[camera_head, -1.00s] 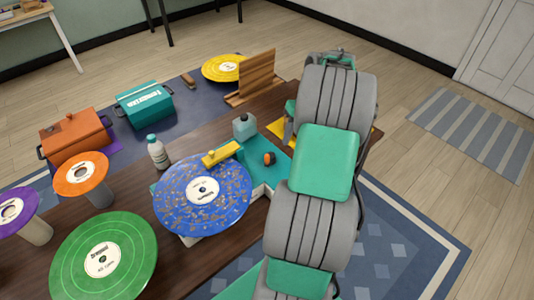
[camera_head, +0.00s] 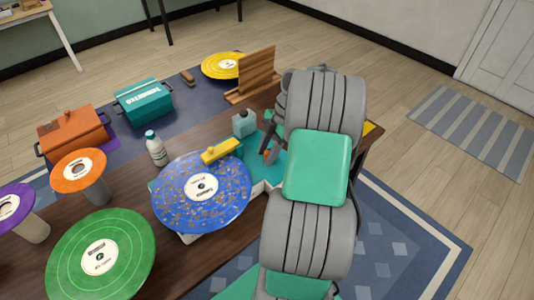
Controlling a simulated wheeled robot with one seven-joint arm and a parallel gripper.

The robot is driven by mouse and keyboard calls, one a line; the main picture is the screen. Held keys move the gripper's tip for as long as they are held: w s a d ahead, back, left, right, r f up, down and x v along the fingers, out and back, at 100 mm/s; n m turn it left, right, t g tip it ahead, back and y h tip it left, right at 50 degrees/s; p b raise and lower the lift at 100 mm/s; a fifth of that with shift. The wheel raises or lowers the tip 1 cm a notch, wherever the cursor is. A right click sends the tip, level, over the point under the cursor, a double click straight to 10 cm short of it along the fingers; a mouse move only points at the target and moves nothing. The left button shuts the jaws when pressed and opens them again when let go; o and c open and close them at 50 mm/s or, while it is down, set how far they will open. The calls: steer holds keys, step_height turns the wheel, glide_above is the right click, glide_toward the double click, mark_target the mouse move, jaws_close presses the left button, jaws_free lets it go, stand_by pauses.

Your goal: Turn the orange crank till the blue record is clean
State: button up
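The blue record (camera_head: 180,205) lies flat on the teal cleaning machine (camera_head: 258,170). Brown specks are scattered over much of its blue surface around the white label. A yellow arm (camera_head: 221,151) reaches over the record's far edge. The orange crank (camera_head: 267,154) is at the machine's right part and only a small bit of it shows. My gripper (camera_head: 270,149) is at the crank, with its dark fingers right beside the orange bit. My arm hides most of the gripper, so I cannot tell whether it is open or shut, or touching the crank.
A white bottle (camera_head: 156,149) and a grey-teal bottle (camera_head: 244,123) stand close to the machine. Green (camera_head: 120,225), orange (camera_head: 79,180) and purple (camera_head: 12,205) records are at the left. A wooden rack (camera_head: 258,75) and yellow record (camera_head: 220,65) are behind.

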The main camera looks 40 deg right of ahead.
steer(key=shift+c, duration=0.3)
jaws_close()
stand_by(0.3)
